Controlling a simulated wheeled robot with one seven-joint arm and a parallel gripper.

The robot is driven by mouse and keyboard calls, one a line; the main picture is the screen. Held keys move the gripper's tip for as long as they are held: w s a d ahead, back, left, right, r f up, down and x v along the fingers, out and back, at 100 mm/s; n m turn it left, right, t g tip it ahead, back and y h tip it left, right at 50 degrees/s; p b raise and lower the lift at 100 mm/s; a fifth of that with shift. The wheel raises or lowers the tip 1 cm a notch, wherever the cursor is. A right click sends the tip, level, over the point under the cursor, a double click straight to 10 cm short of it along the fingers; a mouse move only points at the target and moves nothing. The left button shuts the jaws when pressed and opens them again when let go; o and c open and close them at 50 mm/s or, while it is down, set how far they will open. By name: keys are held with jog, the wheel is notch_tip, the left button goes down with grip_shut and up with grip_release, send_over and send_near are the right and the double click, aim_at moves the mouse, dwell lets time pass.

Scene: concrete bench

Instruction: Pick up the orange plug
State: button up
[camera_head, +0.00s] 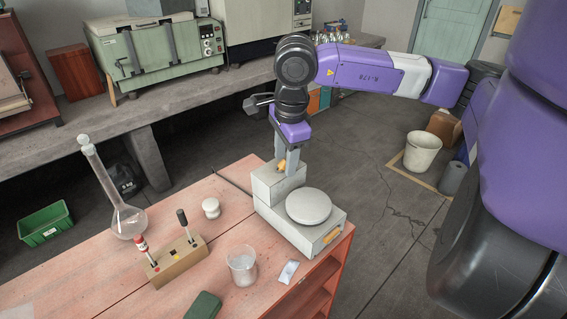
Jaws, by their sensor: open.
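The orange plug (282,167) is a small orange-yellow piece on top of the raised rear block of a grey balance (320,232). My gripper (286,164) points down at it from above, with its grey fingers low beside the plug. The fingers are open, and part of the plug is hidden by them. I cannot tell whether either finger touches it.
The balance has a round pan (309,206) in front. On the reddish bench (110,273) stand a glass beaker (242,266), a white jar (211,208), a wooden block with two handles (178,262) and a long-necked flask (127,222). A dark green case (203,306) lies near the front.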

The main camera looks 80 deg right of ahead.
grip_shut()
jog(key=shift+r, duration=0.1)
notch_tip(320, 180, up, 23)
dwell(1.1)
jog(key=shift+s, duration=0.1)
